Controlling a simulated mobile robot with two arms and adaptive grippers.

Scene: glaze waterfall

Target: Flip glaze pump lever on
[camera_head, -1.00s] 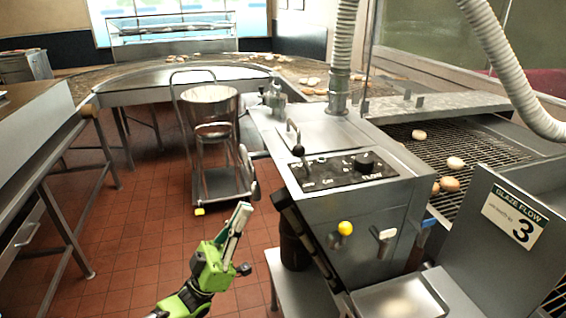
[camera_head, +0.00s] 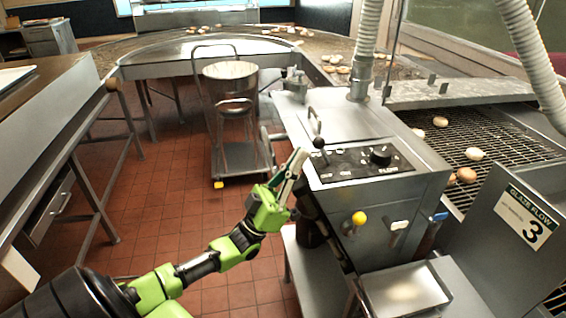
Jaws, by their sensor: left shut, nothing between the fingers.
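The glaze machine's black control panel (camera_head: 360,164) lies on top of the steel housing. A lever with a black ball knob (camera_head: 319,143) stands at the panel's left end; small labels below it are too blurred to read surely. My left gripper (camera_head: 298,157) is shut and empty, pointing up just left of the panel's edge. Its fingertips appear close to the lever knob, with a small gap in the picture; depth is hard to tell. My right gripper is out of view.
A round black knob (camera_head: 380,154) sits at the panel's right. A yellow knob (camera_head: 359,218) and a white-tipped handle (camera_head: 399,225) stick out of the front. A cart with a steel pot (camera_head: 229,72) stands behind. The "Glaze Flow 3" sign (camera_head: 523,216) is right.

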